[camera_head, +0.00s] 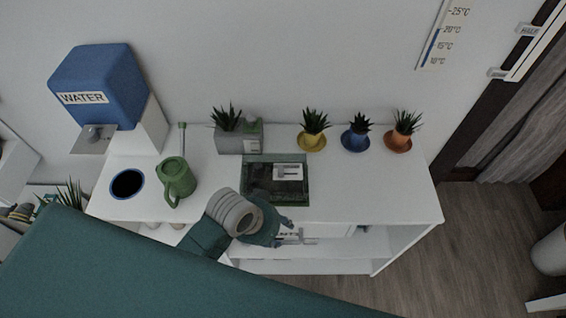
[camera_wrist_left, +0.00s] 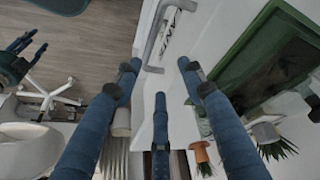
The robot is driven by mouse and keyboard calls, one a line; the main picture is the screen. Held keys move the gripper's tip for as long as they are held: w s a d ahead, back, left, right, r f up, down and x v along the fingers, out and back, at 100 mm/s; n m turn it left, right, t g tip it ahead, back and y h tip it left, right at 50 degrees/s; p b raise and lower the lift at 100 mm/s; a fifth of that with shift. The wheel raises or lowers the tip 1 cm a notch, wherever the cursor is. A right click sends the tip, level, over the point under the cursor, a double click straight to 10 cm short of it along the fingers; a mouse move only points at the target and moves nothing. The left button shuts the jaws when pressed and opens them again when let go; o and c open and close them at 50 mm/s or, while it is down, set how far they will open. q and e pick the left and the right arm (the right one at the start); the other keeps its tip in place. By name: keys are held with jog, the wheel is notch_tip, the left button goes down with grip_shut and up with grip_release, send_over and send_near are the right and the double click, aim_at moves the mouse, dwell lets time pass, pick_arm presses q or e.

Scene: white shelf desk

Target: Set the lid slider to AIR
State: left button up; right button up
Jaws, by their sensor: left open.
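The green box with a dark clear lid (camera_head: 262,190) stands on the white desk top, with a white label (camera_head: 289,171) on the lid. Its green rim shows at the right of the left wrist view (camera_wrist_left: 238,50). I cannot make out the slider or its setting. My left gripper (camera_head: 286,224) is just in front of the box, over the desk's front edge. In the left wrist view its blue fingers (camera_wrist_left: 160,95) are spread, with nothing between them. Dark blue finger-like parts at that view's left edge may be my right gripper (camera_wrist_left: 18,62); their state is unclear.
Behind the box are a grey planter (camera_head: 228,140) and yellow (camera_head: 312,142), blue (camera_head: 355,142) and orange (camera_head: 400,140) potted plants. A green watering can (camera_head: 176,180) and blue water tank (camera_head: 100,85) are left. A drawer handle (camera_wrist_left: 155,35) is below the desk top. The desk's right end is clear.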

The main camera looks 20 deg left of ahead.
pick_arm(q)
jog(key=w+d+r+m+g+h, duration=0.1)
jog(key=w+d+r+m+g, duration=0.1)
jog(key=w+d+r+m, duration=0.5)
jog(key=w+a+r, duration=0.1)
jog(key=r, duration=0.1)
jog(key=w+a+r+m+y, duration=0.1)
jog(key=w+r, duration=0.1)
jog(key=w+a+r+m+p, duration=0.1)
jog(key=w+a, duration=0.1)
jog(key=shift+r+g+y, duration=0.4)
notch_tip(320, 180, up, 6)
jog(key=y, duration=0.2)
send_over(281, 169)
jog(key=shift+m+g, duration=0.3)
jog(key=shift+g, duration=0.1)
notch_tip(281, 169, down, 10)
jog(key=shift+r+p, duration=0.25)
jog(key=shift+p, duration=1)
jog(key=shift+f, duration=0.7)
pick_arm(e)
jog(key=shift+s+a+r, duration=0.15)
jog(key=shift+r, duration=0.8)
jog(key=shift+s+a+r, duration=0.1)
jog(key=shift+s+r, duration=0.05)
jog(key=shift+r, duration=0.75)
